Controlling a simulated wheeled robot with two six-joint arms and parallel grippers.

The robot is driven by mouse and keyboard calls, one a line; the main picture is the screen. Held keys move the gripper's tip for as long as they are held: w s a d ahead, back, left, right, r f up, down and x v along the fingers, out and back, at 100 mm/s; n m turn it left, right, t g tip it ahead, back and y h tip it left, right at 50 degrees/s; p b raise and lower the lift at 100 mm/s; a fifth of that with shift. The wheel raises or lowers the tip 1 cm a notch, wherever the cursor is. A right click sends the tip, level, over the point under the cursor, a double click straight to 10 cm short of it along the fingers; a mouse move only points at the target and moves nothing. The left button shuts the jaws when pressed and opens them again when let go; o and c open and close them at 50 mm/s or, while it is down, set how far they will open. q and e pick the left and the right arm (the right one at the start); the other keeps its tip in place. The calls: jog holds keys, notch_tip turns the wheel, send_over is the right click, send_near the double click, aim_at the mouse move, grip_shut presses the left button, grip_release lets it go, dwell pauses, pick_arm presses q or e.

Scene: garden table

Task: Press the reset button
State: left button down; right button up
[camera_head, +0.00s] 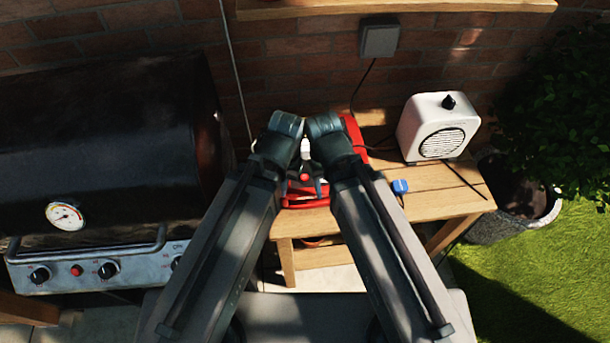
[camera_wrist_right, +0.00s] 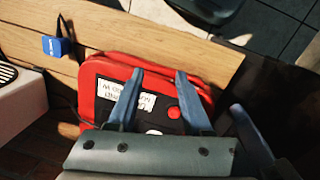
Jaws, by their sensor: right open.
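A red box (camera_wrist_right: 103,77) with a white printed label (camera_wrist_right: 113,95) lies on a wooden table. It also shows in the head view (camera_head: 353,132), partly hidden behind my wrists. A round red button (camera_wrist_right: 173,112) sits on its face, right of the label in the right wrist view. My right gripper (camera_wrist_right: 159,76) is open and empty over the box, its fingers either side of the label's right part and the button; contact cannot be told. My left gripper (camera_head: 291,160) is close beside it over the box, its fingers mostly hidden.
A white heater-like box (camera_head: 437,127) stands right on the wooden table (camera_head: 435,200). A black grill (camera_head: 110,140) stands left, a brick wall behind. A potted bush (camera_head: 520,205) is at right.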

grip_shut()
dwell(0.3)
dwell(1.6)
